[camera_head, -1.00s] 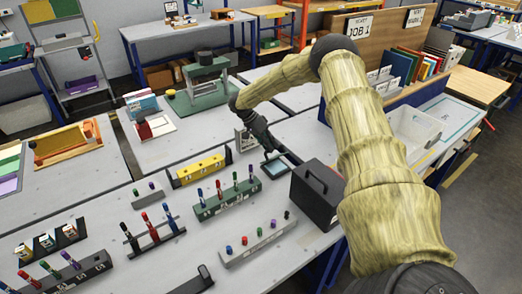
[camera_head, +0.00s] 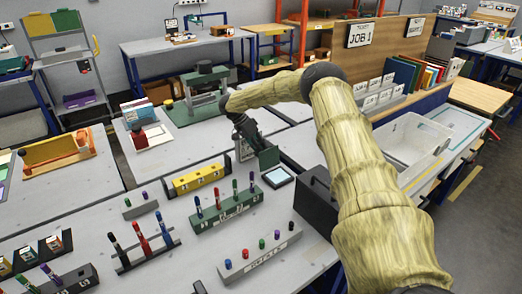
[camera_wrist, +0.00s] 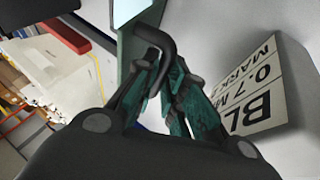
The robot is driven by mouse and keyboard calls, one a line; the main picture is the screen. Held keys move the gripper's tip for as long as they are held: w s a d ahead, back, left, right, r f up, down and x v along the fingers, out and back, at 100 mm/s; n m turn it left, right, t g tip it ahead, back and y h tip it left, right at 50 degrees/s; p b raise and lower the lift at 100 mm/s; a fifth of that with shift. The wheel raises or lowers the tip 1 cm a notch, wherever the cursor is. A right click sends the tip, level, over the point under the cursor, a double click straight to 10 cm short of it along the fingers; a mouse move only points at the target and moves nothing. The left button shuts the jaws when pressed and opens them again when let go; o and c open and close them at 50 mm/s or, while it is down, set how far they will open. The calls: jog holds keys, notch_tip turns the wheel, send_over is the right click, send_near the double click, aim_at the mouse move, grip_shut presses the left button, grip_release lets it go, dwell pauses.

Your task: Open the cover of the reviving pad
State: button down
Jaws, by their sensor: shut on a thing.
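The reviving pad (camera_head: 279,177) is a small dark-framed tray with a pale surface, lying on the grey table. Its dark green cover (camera_head: 268,158) stands up steeply at the pad's left, back side, and the pale surface is exposed. In the wrist view the cover (camera_wrist: 128,55) is a green plate seen nearly edge-on, with a curved black handle (camera_wrist: 158,38). My gripper (camera_wrist: 160,66) is shut on this handle, with one finger on each side. In the head view my gripper (camera_head: 252,143) is at the cover's upper left. The hinge is not clear.
A black case (camera_head: 314,198) stands just right of the pad. A white labelled block (camera_wrist: 265,95) is close beside my gripper. A green marker rack (camera_head: 228,212) and a yellow rack (camera_head: 197,179) stand to the left. A clear bin (camera_head: 412,146) is at right.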

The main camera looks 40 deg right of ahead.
jog(key=shift+s+f, duration=0.1)
jog(key=shift+f, duration=0.25)
dwell(0.3)
jog(key=c, duration=1.7)
grip_release()
jog(key=shift+o, duration=1.1)
jog(key=shift+w+d+f, duration=0.1)
jog(key=shift+w+f, duration=0.1)
jog(key=shift+w, duration=0.1)
jog(key=v, duration=1.2)
jog(key=shift+r, duration=0.15)
